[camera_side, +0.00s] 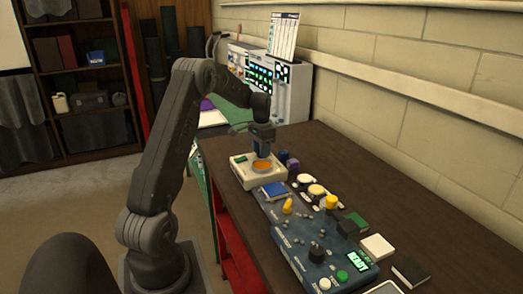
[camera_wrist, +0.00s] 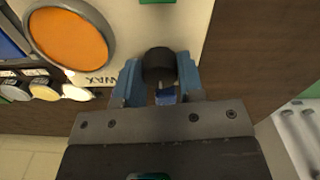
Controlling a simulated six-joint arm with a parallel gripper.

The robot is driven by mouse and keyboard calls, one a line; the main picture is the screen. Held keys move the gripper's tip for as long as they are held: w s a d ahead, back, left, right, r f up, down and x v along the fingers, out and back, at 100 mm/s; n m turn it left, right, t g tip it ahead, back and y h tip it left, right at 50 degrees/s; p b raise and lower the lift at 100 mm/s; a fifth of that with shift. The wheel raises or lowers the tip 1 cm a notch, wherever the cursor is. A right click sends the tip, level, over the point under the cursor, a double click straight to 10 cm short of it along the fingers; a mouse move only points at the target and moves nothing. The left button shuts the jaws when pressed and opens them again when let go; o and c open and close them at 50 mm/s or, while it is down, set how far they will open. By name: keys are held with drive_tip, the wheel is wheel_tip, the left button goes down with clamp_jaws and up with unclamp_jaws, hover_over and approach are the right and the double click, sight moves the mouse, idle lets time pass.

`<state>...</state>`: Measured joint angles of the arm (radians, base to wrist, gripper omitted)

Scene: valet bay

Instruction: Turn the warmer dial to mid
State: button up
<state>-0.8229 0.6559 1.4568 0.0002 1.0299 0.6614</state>
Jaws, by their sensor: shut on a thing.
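The warmer (camera_side: 243,179) is a white box with a round orange plate (camera_side: 262,165), at the far end of the bench. My gripper (camera_side: 262,150) points down over the warmer. In the wrist view its blue fingers (camera_wrist: 158,78) are shut on the black round dial (camera_wrist: 158,63), one on each side. The dial's pointer cannot be made out, and the dial is hidden in the side view.
A blue control panel (camera_side: 307,262) with knobs, buttons and a green "READY" display lies nearer along the bench. A white machine (camera_side: 290,93) stands behind. The bench's right side (camera_side: 400,205) is mostly clear.

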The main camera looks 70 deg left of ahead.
drive_tip(key=shift+r, duration=0.1)
idle(0.4)
drive_tip(key=o, duration=0.9)
drive_tip(key=shift+o, duration=0.2)
wheel_tip(320, 180, up, 14)
